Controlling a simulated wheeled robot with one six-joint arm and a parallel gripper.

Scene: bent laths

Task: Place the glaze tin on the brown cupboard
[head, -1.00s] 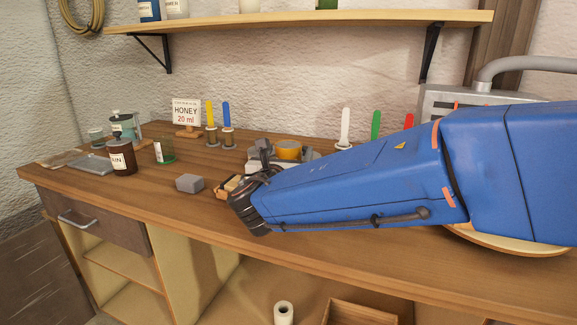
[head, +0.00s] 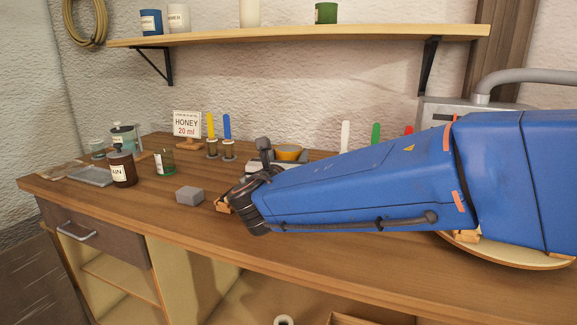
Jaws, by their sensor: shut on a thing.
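A round ochre-yellow tin (head: 288,152), which I take to be the glaze tin, shows just past the end of my arm over the workbench. My gripper (head: 264,157) is beside its left side and shut on it. The fingers and the lower part of the tin are mostly hidden behind my blue forearm and dark wrist. No label on the tin is readable. I cannot make out a separate brown cupboard. A dark brown drawer front (head: 100,238) with a metal handle is set in the bench at the left.
A grey block (head: 190,195) lies left of my wrist. A brown bottle (head: 121,166), a green glass (head: 164,162) and a honey sign (head: 187,128) stand on the workbench (head: 330,268). A wall shelf (head: 300,28) holds several tins. The bench's front strip is bare.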

